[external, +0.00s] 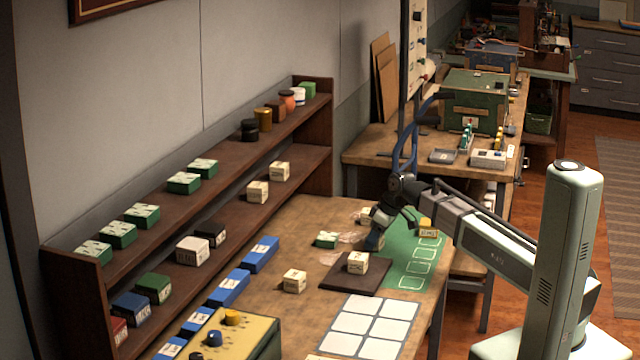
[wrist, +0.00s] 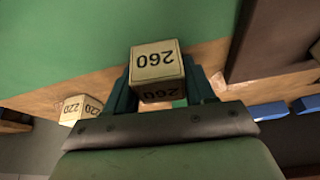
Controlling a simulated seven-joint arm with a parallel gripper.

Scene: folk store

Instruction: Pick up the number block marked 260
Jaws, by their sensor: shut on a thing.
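The cream number block marked 260 (wrist: 157,70) sits between the two teal fingers of my gripper (wrist: 160,88) in the wrist view, its number upside down. The jaws are shut on it. In the external view my gripper (external: 375,236) is over the workbench, between the dark square mat and the green mat; I cannot clearly make out the held block there.
A block marked 220 (wrist: 80,110) stands nearby in the wrist view. Another cream block (external: 357,263) sits on the dark mat (external: 338,282). A yellowish block (external: 428,228) is by the green mat (external: 412,272). A shelf (external: 135,250) with several blocks lines the wall.

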